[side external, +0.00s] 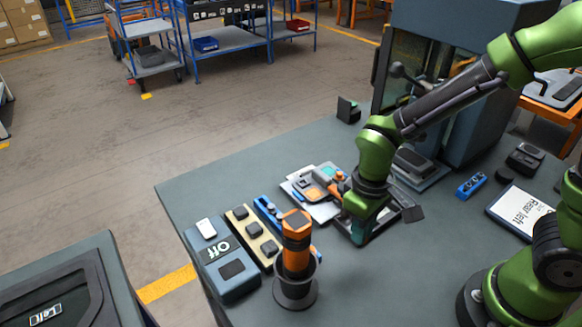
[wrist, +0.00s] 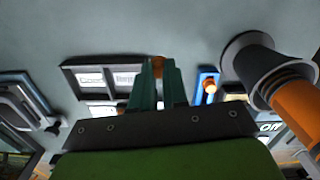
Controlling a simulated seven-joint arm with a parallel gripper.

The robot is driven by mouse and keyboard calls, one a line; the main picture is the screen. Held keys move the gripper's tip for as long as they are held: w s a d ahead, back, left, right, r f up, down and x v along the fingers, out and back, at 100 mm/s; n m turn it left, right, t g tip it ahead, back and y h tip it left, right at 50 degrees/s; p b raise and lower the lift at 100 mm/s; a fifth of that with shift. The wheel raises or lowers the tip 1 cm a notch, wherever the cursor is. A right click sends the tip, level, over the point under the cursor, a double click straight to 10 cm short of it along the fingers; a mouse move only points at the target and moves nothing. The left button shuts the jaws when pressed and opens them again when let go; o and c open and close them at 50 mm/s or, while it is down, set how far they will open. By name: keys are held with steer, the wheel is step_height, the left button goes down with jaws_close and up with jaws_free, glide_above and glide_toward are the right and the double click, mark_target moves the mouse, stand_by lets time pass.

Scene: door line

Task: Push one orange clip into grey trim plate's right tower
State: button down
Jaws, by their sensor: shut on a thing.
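My gripper (side external: 360,234) points down over a dark, low tray (side external: 342,228) in the side view. In the wrist view its two teal fingers (wrist: 159,75) are close together. A small orange piece, apparently an orange clip (wrist: 158,64), shows between the fingertips; most of it is hidden. In the side view the fingers hide the clip. I cannot make out the grey trim plate or its right tower for certain. A pale flat sheet or plate (side external: 325,212) with orange and teal pieces on it lies just left of my gripper.
An orange-and-black tool stands in a dark round holder (side external: 296,292) near the front. Left of it are a blue-grey box marked "Off" (side external: 236,286) and a tan strip with dark blocks (side external: 241,214). A labelled board (side external: 520,212) lies right. The front middle bench is clear.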

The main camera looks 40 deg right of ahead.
steer(key=w+d+m, duration=0.1)
steer(key=w, duration=0.4)
steer(key=w+r+m, duration=0.1)
steer(key=w, duration=0.5)
steer(key=w+d+m, duration=0.1)
steer(key=w, duration=0.5)
steer(key=shift+d+r, duration=0.2)
steer(key=shift+d, duration=0.1)
steer(key=w+r+m, duration=0.2)
steer(key=w+r, duration=0.1)
steer(key=w, duration=0.3)
steer(key=shift+s+d+f, duration=0.1)
steer(key=shift+d+f, duration=0.1)
steer(key=shift+f, duration=1.05)
steer(key=shift+s+d+f, duration=0.1)
steer(key=shift+d+f, duration=0.05)
steer(key=shift+f, duration=1.1)
steer(key=shift+f, duration=1.35)
steer(key=c, duration=1.1)
jaws_free()
steer(key=shift+r, duration=0.15)
